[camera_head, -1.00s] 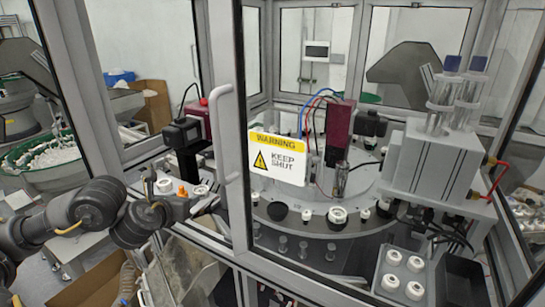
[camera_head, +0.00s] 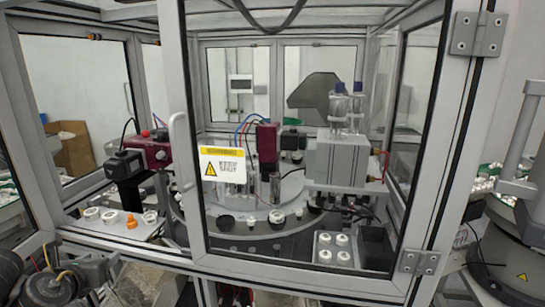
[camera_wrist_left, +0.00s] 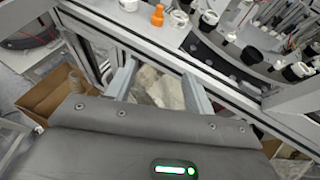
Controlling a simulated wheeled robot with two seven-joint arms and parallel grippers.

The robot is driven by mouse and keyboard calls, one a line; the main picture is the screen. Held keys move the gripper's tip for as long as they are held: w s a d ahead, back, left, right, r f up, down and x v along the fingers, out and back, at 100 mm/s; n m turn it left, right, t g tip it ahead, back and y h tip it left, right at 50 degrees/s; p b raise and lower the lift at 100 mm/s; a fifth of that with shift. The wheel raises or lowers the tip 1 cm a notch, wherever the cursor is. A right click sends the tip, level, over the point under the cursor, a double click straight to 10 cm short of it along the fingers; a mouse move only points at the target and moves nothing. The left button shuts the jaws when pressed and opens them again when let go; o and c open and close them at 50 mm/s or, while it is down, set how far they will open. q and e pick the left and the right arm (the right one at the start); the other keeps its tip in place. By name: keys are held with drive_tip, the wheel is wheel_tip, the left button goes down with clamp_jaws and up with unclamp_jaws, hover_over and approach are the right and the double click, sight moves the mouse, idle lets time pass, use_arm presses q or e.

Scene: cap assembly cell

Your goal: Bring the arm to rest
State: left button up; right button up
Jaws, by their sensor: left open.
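My left gripper (camera_head: 100,272) is at the lower left of the head view, outside the machine's frame and below the small shelf. In the left wrist view, its two pale fingers (camera_wrist_left: 160,88) stand apart with nothing between them. Beyond them show a frame bar and a pale, crumpled-looking thing (camera_wrist_left: 158,85) lower down. My dark left arm (camera_head: 50,288) is cut off by the lower left corner of the head view. My right gripper is in neither view.
A glazed cabinet door with a warning sign (camera_head: 222,165) stands in front of the round table (camera_head: 290,190). An orange part (camera_head: 131,221) and white rings stand on the left shelf (camera_head: 105,231). A tray (camera_head: 334,262) holds several white caps. A cardboard box (camera_wrist_left: 55,95) lies below.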

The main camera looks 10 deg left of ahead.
use_arm(q)
drive_tip(key=s+d+f+n+g+h, duration=0.1)
drive_tip(key=s+d+f+n+h, duration=0.1)
drive_tip(key=s+d+f+n, duration=0.4)
drive_tip(key=s+d+f+n+g+h, duration=0.1)
drive_tip(key=d+f+n+g, duration=0.1)
drive_tip(key=d+f+n, duration=0.75)
drive_tip(key=s+d+f+n+g+h, duration=0.1)
drive_tip(key=s+d+f+n+g, duration=0.25)
drive_tip(key=s+f+n, duration=0.45)
drive_tip(key=s+d+f+n+g, duration=0.35)
drive_tip(key=s+f+n, duration=0.3)
drive_tip(key=s, duration=0.45)
drive_tip(key=s+f+b+x, duration=0.1)
drive_tip(key=s+b+x, duration=0.25)
drive_tip(key=x, duration=1.15)
drive_tip(key=s+d+f+b+x, duration=0.1)
drive_tip(key=s+b+x, duration=0.25)
drive_tip(key=x, duration=1.15)
drive_tip(key=s+a+f+g+b, duration=0.1)
drive_tip(key=s+a+f+b, duration=0.2)
drive_tip(key=s+f, duration=1.4)
wheel_tip(320, 180, down, 3)
drive_tip(key=shift+s+f+g+b, duration=0.3)
drive_tip(key=shift+g+b, duration=0.1)
drive_tip(key=shift+b, duration=0.35)
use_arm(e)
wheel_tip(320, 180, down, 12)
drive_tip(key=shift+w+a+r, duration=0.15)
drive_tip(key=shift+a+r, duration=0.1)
